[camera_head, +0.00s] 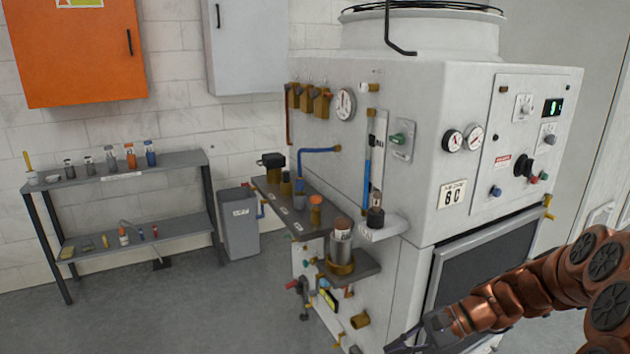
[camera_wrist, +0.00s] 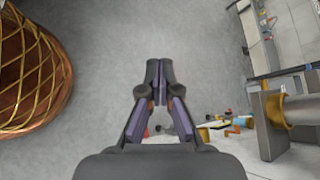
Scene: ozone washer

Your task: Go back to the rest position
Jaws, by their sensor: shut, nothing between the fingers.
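My gripper (camera_wrist: 160,75) is shut and empty in the wrist view, its two dark fingertips together over grey floor. In the head view my copper-coloured arm comes in from the lower right. The gripper (camera_head: 408,345) is at the bottom edge there, partly cut off, in front of the lower part of the white washer cabinet (camera_head: 450,95). A gap of floor shows around the fingers in the wrist view, and they touch nothing I can see.
A side shelf (camera_head: 345,280) with a metal cylinder (camera_head: 341,243) juts from the cabinet. Pipes and valves (camera_head: 305,290) sit below it. A grey rack (camera_head: 130,172) with small bottles stands at left. A gold-banded copper round thing (camera_wrist: 35,75) is left of the fingers. Floor (camera_head: 180,310) at lower left is clear.

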